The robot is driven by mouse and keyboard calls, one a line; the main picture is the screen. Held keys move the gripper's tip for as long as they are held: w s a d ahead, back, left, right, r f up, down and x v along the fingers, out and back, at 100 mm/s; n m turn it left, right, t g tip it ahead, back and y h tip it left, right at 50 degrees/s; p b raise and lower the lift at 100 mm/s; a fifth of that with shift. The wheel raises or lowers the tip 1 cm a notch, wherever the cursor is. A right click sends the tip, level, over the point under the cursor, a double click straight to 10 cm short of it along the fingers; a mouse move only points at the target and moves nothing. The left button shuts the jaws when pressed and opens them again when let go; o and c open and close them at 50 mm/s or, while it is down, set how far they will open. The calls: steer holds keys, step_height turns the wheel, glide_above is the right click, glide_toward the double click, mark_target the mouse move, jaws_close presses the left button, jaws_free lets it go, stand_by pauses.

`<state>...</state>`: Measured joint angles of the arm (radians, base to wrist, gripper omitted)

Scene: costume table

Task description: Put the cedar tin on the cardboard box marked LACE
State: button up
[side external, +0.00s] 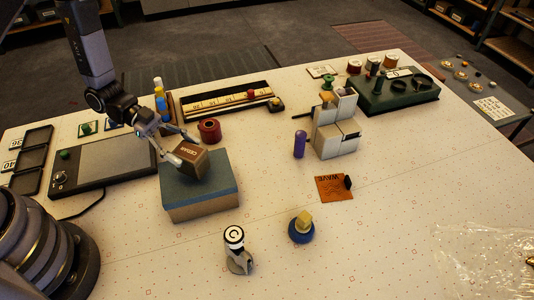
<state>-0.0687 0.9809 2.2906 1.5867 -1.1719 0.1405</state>
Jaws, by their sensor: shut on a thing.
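The cedar tin (190,161) is a small brown box with pale lettering on its side. My gripper (178,151) is shut on it from the upper left. The tin is tilted and sits over the back left part of a blue-topped cardboard box (215,184). I cannot tell whether the tin touches the blue top or hangs just above it. The cardboard box has tan sides, and I see no readable LACE mark on it from here.
A dark red spool (209,130) stands just behind the box. A flat grey tablet (103,164) lies to the left. A purple cylinder (300,144) and grey block stack (334,130) stand to the right. A white-topped piece (236,248) stands in front.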

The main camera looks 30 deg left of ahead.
steer(key=shift+f, duration=0.75)
steer(key=shift+f, duration=0.15)
steer(key=o, duration=1.2)
